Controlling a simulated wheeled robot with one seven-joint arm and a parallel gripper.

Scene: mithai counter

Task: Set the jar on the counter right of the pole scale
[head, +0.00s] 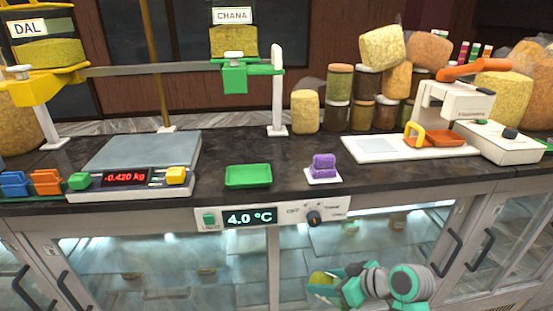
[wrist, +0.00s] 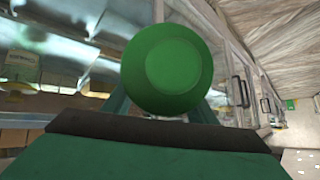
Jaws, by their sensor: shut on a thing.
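My gripper (head: 325,287) is low in front of the glass-fronted case, below the counter top, in the head view. It is shut on the jar, whose yellow-green side (head: 318,281) shows small at its tip. In the wrist view the jar's round green end (wrist: 174,66) faces the camera between the fingers; the rest of the jar is hidden behind it. A flat scale (head: 140,152) reading -0.420 kg stands on the counter at left, its platform empty. A brass pole (head: 156,70) rises behind it; I cannot tell whether they are joined.
A green tray (head: 249,176) and a purple block on a white card (head: 323,166) lie right of the scale. A white machine (head: 452,105) with an orange tray stands at right. Dispensers (head: 234,70) hang behind. Dark counter (head: 211,178) shows bare between scale and green tray.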

